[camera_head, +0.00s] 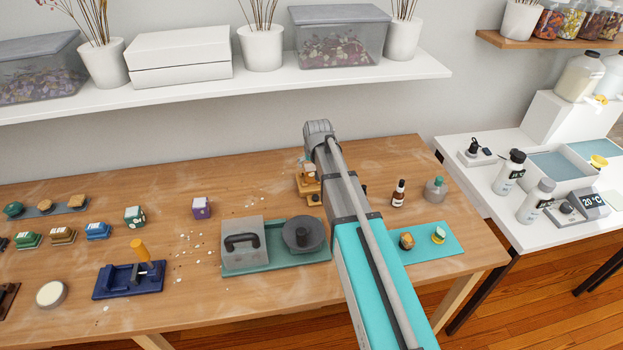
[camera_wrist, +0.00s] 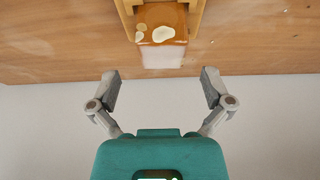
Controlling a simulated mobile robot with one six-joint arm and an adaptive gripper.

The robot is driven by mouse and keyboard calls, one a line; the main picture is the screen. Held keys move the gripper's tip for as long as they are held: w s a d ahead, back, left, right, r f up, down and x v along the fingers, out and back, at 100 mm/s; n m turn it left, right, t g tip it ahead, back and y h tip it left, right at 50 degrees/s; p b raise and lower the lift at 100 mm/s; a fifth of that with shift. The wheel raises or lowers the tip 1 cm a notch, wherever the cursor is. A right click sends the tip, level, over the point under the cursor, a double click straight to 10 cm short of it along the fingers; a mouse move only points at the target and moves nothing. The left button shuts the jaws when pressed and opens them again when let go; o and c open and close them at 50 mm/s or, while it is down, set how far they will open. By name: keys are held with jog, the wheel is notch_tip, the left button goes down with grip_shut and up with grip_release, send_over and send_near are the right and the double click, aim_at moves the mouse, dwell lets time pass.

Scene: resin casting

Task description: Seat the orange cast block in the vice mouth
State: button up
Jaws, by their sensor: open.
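An orange see-through block (camera_wrist: 165,20) with pale petal-like flecks and a whitish near face shows at the top of the wrist view. It sits between the two sides of a yellow-brown wooden holder (camera_wrist: 127,6); I cannot tell how deep it sits. In the head view this wooden piece (camera_head: 309,188) stands at the back of the table, partly behind my arm. My gripper (camera_wrist: 160,88) is open and empty, its fingers apart and short of the block. A dark blue vice (camera_head: 128,283) stands at the front left of the table.
A green tray (camera_head: 278,268) with a grey handled block and a dark round weight lies mid-table. A turquoise mat (camera_head: 447,252) with small pieces, a brown bottle (camera_head: 399,194) and a purple cube (camera_head: 201,208) stand nearby. A white shelf (camera_head: 210,90) hangs above the table.

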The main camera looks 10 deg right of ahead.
aim_at(310, 166)
jog(key=shift+w+f+b, duration=0.25)
jog(key=shift+f+b, duration=0.05)
jog(key=shift+f, duration=0.25)
jog(key=shift+b+x, duration=2.35)
jog(key=shift+x, duration=0.2)
jog(key=shift+w+a, duration=0.1)
jog(key=shift+a, duration=0.05)
jog(key=c, duration=1.2)
jog(key=shift+r, duration=0.2)
notch_tip(310, 166, up, 3)
jog(key=p, duration=0.3)
jog(key=s+d+r+p, duration=0.1)
jog(key=s+r+p, duration=0.2)
jog(key=s, duration=0.1)
jog(key=s+d+r+p, duration=0.1)
jog(key=s+r+p, duration=0.2)
jog(key=s, duration=0.2)
jog(key=s+d+r+p, duration=0.1)
jog(key=s+r+p, duration=0.2)
jog(key=s+p, duration=0.1)
jog(key=shift+s+d+r, duration=0.25)
jog(key=shift+d+r, duration=0.1)
jog(key=shift+d, duration=0.05)
